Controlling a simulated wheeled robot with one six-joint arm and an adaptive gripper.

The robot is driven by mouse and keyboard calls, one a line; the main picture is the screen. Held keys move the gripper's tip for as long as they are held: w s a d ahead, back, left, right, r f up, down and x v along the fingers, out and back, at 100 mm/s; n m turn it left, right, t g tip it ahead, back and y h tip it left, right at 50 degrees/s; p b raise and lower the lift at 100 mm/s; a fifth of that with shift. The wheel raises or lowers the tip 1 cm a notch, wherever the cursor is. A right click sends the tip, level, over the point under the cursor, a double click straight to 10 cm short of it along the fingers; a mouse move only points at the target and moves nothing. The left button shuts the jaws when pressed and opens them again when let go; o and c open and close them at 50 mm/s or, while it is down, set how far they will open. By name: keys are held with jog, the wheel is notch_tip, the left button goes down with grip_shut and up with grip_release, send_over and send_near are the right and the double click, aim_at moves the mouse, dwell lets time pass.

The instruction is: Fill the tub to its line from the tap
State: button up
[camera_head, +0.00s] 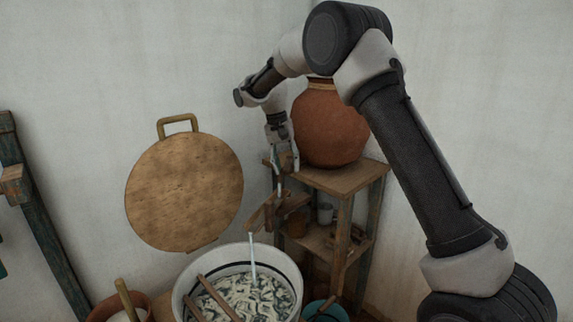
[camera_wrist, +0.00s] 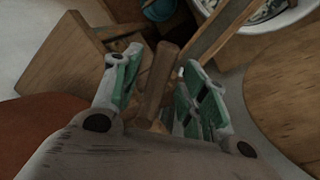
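The white tub (camera_head: 182,300) stands at the bottom of the head view with a dark line round its upper inside wall. Pale, dark-streaked contents (camera_head: 245,295) lie below that line. A thin water stream (camera_head: 253,255) falls into the tub from the wooden spout (camera_head: 262,214) beside the stand. My gripper (camera_head: 281,178) is above the spout, in front of the clay pot (camera_head: 330,130). In the wrist view my gripper (camera_wrist: 160,75) has its green-padded fingers apart, on either side of a wooden piece (camera_wrist: 158,85), with gaps showing. Contact with it cannot be told.
The clay pot sits on a wooden stand (camera_head: 345,178) with small vessels on its lower shelf. Wooden sticks (camera_head: 218,298) lean in the tub. A round wooden lid (camera_head: 185,190) is by the wall. A blue bucket (camera_head: 335,311) and a brown pot (camera_head: 105,307) flank the tub.

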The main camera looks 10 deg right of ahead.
notch_tip(320, 180, up, 12)
jog(key=a, duration=0.2)
jog(key=shift+w+f, duration=0.15)
jog(key=shift+w, duration=0.15)
jog(key=shift+a, duration=0.1)
dwell(6.9)
